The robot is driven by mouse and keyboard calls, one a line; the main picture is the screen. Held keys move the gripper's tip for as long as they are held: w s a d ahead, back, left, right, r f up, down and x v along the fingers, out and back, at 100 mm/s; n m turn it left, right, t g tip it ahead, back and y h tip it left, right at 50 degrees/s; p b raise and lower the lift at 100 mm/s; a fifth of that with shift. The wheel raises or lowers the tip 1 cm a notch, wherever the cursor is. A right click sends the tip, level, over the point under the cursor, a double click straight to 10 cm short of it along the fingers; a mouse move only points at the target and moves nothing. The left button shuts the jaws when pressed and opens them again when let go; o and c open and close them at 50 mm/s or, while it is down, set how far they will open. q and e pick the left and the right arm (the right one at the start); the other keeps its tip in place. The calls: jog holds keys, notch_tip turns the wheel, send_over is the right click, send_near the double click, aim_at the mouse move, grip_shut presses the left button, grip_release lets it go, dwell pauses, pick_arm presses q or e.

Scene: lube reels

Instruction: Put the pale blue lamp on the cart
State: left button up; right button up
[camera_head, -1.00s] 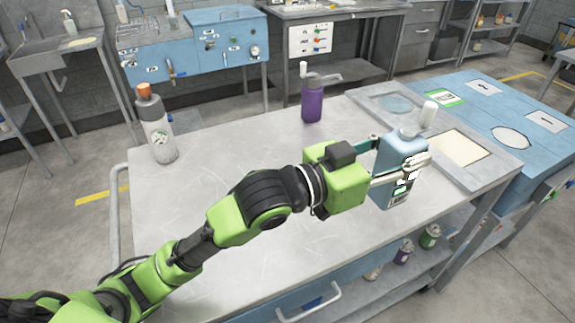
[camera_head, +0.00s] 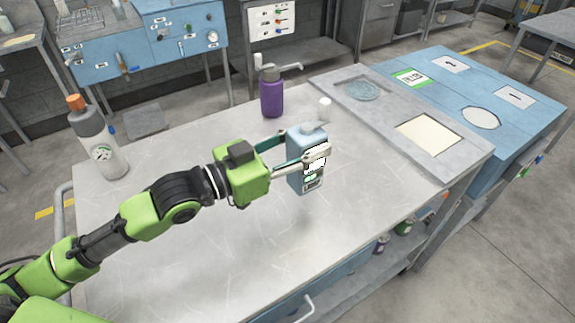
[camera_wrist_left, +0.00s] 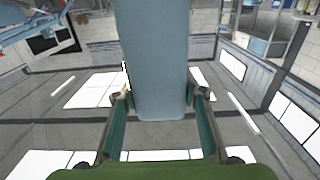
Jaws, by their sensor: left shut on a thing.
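In the left wrist view the bottle (camera_wrist_left: 155,60) fills the space between the fingers (camera_wrist_left: 158,128). My right gripper is not in view.
A purple pump bottle (camera_head: 271,98) stands behind the held bottle. A grey bottle with an orange cap (camera_head: 98,145) stands at the left end. A grey tray (camera_head: 388,112) with a cream panel lies at the right, beside a blue unit (camera_head: 520,92). The cart's front middle is clear.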

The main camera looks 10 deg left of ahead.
aim_at(287, 157)
pick_arm(q)
jog(key=a+f, duration=0.2)
jog(key=f, duration=0.1)
jog(key=shift+s+a, duration=0.15)
jog(key=shift+a, duration=0.15)
jog(key=shift+a+f, duration=0.15)
jog(key=shift+f, duration=0.05)
jog(key=f, duration=0.3)
jog(key=shift+a+p, duration=0.3)
jog(key=shift+f, duration=0.5)
jog(key=o, duration=1.4)
jog(key=shift+f, duration=0.1)
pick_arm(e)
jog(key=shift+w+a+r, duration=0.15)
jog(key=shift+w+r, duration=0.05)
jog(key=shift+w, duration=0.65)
